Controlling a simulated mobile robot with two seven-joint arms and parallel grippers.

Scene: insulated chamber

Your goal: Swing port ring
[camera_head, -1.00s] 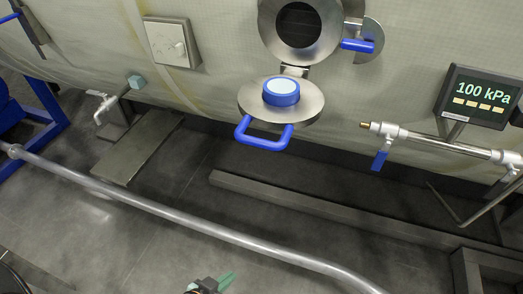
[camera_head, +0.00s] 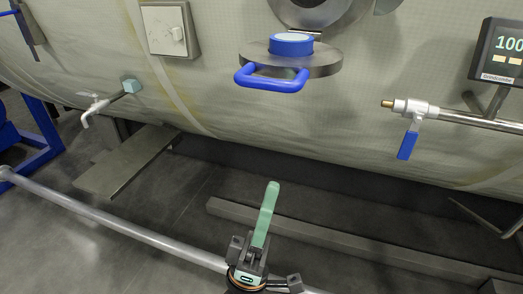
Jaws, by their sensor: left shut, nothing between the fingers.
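The port ring (camera_head: 315,10) is a round metal flange on the chamber wall, cut off by the top edge of the head view. Its round metal door (camera_head: 322,66) hangs open below it on a hinge, lying roughly flat. The door carries a blue-rimmed round plug (camera_head: 292,44) on top and a blue loop handle (camera_head: 270,84) at its front. My left gripper (camera_head: 267,212), with green fingers, is shut and empty. It points up from the bottom centre, below the handle and apart from it. My right gripper is not in the picture.
A metal rail (camera_head: 140,232) crosses the lower left. A pipe with a blue valve lever (camera_head: 407,146) and a pressure display (camera_head: 500,52) are at right. A wall box (camera_head: 168,29) and a small tap (camera_head: 95,108) are at left. The space between gripper and handle looks clear.

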